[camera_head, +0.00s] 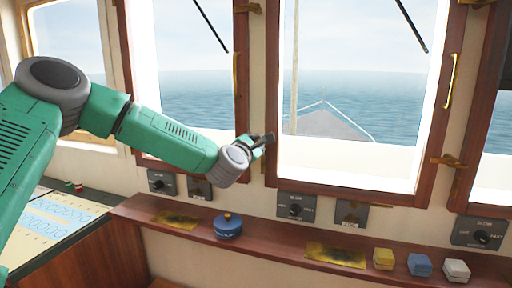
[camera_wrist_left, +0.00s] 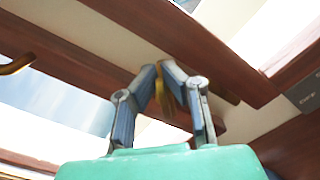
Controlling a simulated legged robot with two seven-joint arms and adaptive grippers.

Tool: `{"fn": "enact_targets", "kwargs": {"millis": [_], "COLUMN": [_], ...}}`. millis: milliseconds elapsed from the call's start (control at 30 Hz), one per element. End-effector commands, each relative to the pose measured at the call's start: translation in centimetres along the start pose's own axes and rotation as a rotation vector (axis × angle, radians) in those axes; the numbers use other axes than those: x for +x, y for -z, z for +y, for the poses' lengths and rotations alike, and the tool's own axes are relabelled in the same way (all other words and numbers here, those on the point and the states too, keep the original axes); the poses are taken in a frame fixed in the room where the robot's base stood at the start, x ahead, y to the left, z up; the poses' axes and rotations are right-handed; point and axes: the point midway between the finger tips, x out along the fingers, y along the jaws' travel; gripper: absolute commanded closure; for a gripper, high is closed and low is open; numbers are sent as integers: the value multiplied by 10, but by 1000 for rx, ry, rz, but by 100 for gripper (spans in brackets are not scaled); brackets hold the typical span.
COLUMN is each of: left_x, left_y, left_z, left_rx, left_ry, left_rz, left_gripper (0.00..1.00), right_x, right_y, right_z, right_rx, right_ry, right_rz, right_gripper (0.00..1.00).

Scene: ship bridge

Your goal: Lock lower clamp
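The lower clamp (camera_wrist_left: 160,92) is a small brass piece on the brown wooden window frame. In the left wrist view its brass shows between the fingers of my left gripper (camera_wrist_left: 160,70). The fingers are angled inward, nearly together, with the brass pinched between them. In the head view my left gripper (camera_head: 268,139) is at the post between the two middle windows and hides most of this clamp. Its exact turn is hard to see. Another brass clamp (camera_head: 448,161) sits on the post farther right. An upper brass clamp (camera_head: 248,8) is on the same post above. My right gripper is not shown.
A wooden shelf (camera_head: 290,246) runs below the windows. It carries a blue round container (camera_head: 228,226) and yellow (camera_head: 383,258), blue (camera_head: 419,265) and white (camera_head: 456,270) boxes. Dark switch panels (camera_head: 296,206) are on the wall. A brass handle (camera_head: 450,80) is on the right window frame.

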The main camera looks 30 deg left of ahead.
Motion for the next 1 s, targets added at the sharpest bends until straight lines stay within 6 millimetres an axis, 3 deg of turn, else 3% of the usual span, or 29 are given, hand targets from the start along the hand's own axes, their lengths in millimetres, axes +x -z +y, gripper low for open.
{"fn": "enact_targets", "kwargs": {"millis": [600,1000], "left_x": [-2,-2], "left_y": [10,14], "left_z": [-18,-21], "left_rx": [560,761], "left_ry": [17,21], "left_rz": [8,8], "left_gripper": [100,100], "right_x": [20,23], "right_y": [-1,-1], "right_z": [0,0], "right_rx": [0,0], "right_ry": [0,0], "right_rz": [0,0], "right_gripper": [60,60]}}
